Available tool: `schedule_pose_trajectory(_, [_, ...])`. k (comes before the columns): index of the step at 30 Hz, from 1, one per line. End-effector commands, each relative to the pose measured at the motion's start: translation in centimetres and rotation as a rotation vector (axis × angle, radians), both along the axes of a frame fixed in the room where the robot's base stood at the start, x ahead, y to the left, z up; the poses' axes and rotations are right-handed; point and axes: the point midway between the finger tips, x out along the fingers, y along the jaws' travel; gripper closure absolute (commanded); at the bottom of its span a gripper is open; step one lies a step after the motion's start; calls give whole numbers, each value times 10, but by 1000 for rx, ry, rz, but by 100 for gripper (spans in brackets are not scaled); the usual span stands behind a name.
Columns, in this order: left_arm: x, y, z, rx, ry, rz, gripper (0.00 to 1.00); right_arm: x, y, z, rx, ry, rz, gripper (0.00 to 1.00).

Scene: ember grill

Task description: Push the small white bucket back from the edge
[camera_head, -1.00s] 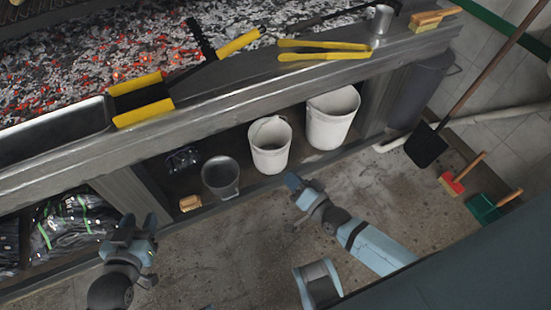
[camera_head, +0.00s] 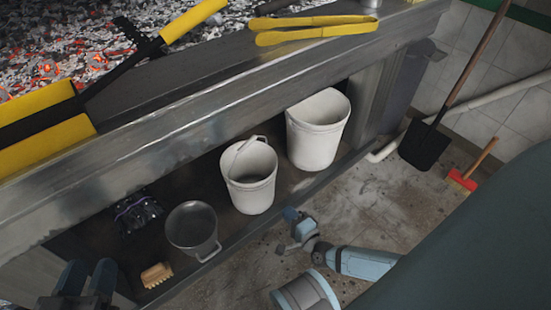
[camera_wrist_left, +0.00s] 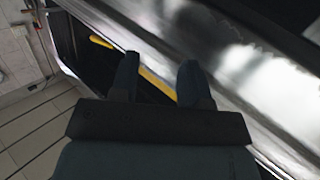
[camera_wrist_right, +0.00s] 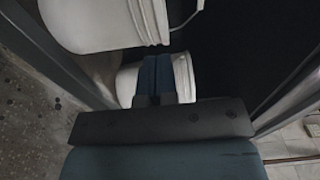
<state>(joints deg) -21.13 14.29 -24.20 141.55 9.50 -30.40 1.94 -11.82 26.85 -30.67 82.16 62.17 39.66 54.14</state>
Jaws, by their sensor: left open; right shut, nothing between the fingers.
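The small white bucket (camera_head: 250,178) stands upright near the front edge of the low shelf (camera_head: 225,247) under the grill, its handle raised at the back of the rim. In the right wrist view, a white bucket with a wire handle (camera_wrist_right: 105,22), seemingly the small one, is close at the top. The shut fingers (camera_wrist_right: 155,75) overlap another bucket behind. My left gripper (camera_head: 88,278) is open and empty at lower left; its fingers (camera_wrist_left: 157,80) show apart.
A larger white bucket (camera_head: 317,135) stands right of the small one. A metal pail (camera_head: 192,228) and a brush (camera_head: 156,274) are to its left. The grill's metal edge (camera_head: 230,105) overhangs the shelf. Yellow tongs (camera_head: 310,30) lie above.

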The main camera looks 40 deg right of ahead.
Motion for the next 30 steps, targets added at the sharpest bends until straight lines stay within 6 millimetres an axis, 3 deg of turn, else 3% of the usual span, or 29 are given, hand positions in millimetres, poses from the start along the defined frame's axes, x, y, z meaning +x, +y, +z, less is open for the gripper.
schedule_pose_trajectory(15, [18,11,-1,126,-219,10,57,104,3,-2,-2,-4,1,100])
schedule_pose_trajectory(21, [22,14,3,159,-278,16,57,125,3,0,-3,-3,2,100])
schedule_pose_trajectory(30, [23,15,7,168,-301,15,57,130,3,2,-3,-1,2,100])
